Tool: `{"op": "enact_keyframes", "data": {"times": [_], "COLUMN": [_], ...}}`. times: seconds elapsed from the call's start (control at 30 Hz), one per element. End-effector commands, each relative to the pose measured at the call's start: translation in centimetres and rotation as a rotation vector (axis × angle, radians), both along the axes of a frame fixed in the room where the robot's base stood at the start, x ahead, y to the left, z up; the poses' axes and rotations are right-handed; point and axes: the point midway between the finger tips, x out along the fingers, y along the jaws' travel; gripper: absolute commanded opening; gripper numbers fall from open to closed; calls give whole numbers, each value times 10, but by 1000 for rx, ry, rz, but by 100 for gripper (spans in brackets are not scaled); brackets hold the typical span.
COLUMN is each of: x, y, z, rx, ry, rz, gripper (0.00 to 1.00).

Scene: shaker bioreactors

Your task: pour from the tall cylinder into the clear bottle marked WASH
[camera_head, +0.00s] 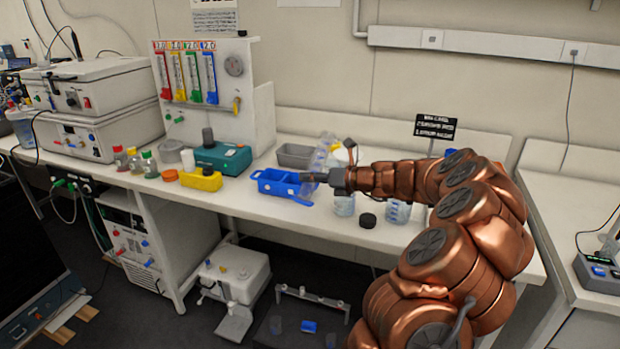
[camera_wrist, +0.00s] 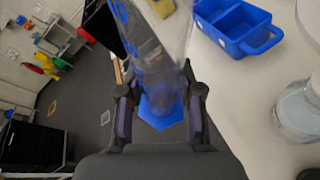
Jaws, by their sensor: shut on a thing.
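My gripper (camera_head: 318,179) is shut on the tall clear cylinder (camera_head: 320,158), above the bench. In the wrist view my gripper (camera_wrist: 160,98) has a finger on each side of the cylinder (camera_wrist: 152,50), which has blue markings and a blue hexagonal base (camera_wrist: 160,112). The cylinder leans slightly in the head view. A clear bottle also shows at the right edge of the wrist view (camera_wrist: 300,112). No WASH mark is readable.
A blue divided tray (camera_head: 270,187) sits left of the gripper, close to the cylinder. A grey bin (camera_head: 295,155) is behind it. A black cap (camera_head: 367,220) and a graduated beaker (camera_head: 398,213) stand to the right.

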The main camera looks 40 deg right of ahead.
Motion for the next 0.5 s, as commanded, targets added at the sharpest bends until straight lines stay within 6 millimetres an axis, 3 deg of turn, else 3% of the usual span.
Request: {"op": "enact_keyframes", "data": {"times": [0.5], "x": [2], "y": [-19], "z": [-13], "rx": [-167], "ry": [-14], "rz": [-3], "gripper": [0]}}
